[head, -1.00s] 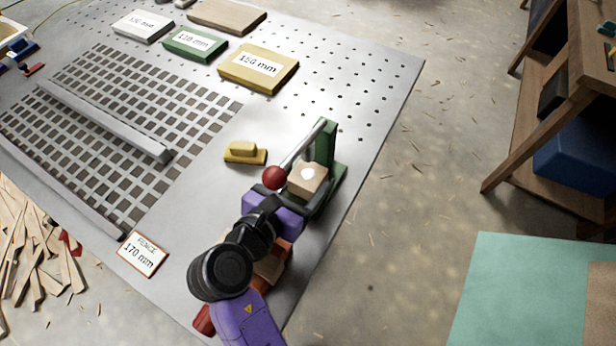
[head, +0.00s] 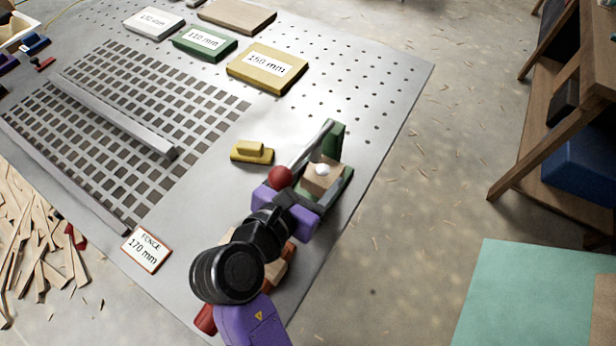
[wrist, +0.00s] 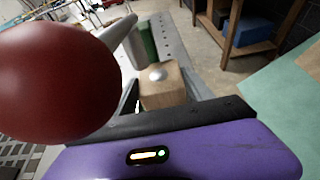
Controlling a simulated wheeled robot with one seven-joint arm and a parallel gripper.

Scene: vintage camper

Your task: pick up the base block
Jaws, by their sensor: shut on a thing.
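The base block (head: 321,182) is a small light-wood cube with a shiny pale dome on its top. It is at the green fixture (head: 335,141), beside a metal lever with a red ball (head: 280,177). My purple gripper (head: 288,208) is shut on the block, coming from the near side. In the wrist view the block (wrist: 163,94) shows just beyond the gripper's dark edge, with a dark finger at its left. The red ball (wrist: 50,80) fills the left of that view. The block's underside is hidden, so I cannot tell whether it touches the fixture.
A yellow handled piece (head: 252,153) lies left of the fixture. Labelled white, green and yellow blocks (head: 267,68) stand at the back of the perforated table. A fence label (head: 147,250) is at front left. A wooden shelf (head: 510,165) stands off to the right across open floor.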

